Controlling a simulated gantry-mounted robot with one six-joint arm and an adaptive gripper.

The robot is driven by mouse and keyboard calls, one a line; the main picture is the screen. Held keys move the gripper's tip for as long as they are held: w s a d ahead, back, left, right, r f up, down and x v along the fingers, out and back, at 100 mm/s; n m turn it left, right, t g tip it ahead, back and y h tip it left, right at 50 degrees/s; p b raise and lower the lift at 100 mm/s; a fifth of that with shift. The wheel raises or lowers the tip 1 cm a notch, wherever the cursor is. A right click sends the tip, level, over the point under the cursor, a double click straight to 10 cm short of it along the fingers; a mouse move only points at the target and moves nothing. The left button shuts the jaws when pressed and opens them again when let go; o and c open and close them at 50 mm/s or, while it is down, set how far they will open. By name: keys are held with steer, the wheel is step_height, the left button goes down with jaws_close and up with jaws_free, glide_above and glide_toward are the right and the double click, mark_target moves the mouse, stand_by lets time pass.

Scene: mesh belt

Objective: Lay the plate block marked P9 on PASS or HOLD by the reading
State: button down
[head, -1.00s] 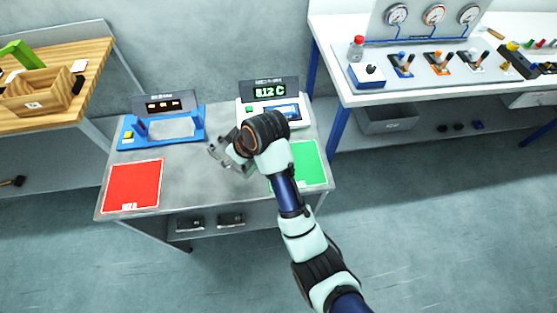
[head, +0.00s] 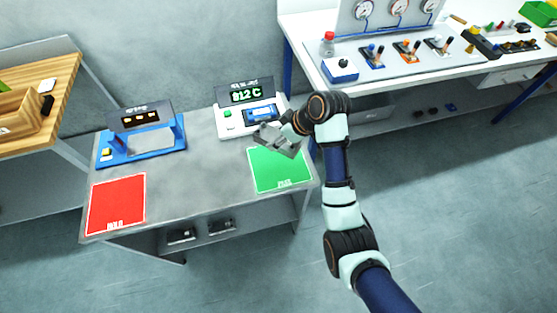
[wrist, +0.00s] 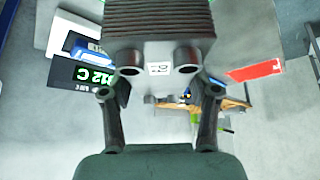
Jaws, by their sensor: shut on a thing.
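My gripper (head: 285,136) is above the back part of the green PASS pad (head: 280,175) in the head view. It is shut on a grey ribbed plate block (wrist: 158,22), whose ribbed body fills the top middle of the wrist view. A small white label on the block is turned and too small to read surely. The red HOLD pad (head: 116,205) lies bare at the table's left. The white reader (head: 226,127) behind the green pad has a lit green display (head: 247,95) showing 812 C; a decimal point is not clear.
A blue stand (head: 142,155) with a dark orange-lit display is at the back left of the grey table (head: 195,185). A wooden bench is at far left. A white bench (head: 400,85) with gauges and switches is behind right. The table's middle is clear.

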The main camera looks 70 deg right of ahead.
mark_target(299, 149)
step_height(299, 149, down, 12)
steer(key=shift+f+b, duration=0.1)
steer(key=shift+b, duration=0.85)
steer(key=shift+c, duration=1.4)
jaws_free()
steer(key=shift+f, duration=0.1)
steer(key=shift+r, duration=0.25)
steer(key=p+v, duration=0.2)
steer(key=v, duration=0.9)
steer(key=shift+s+r, duration=0.2)
steer(key=shift+r, duration=0.15)
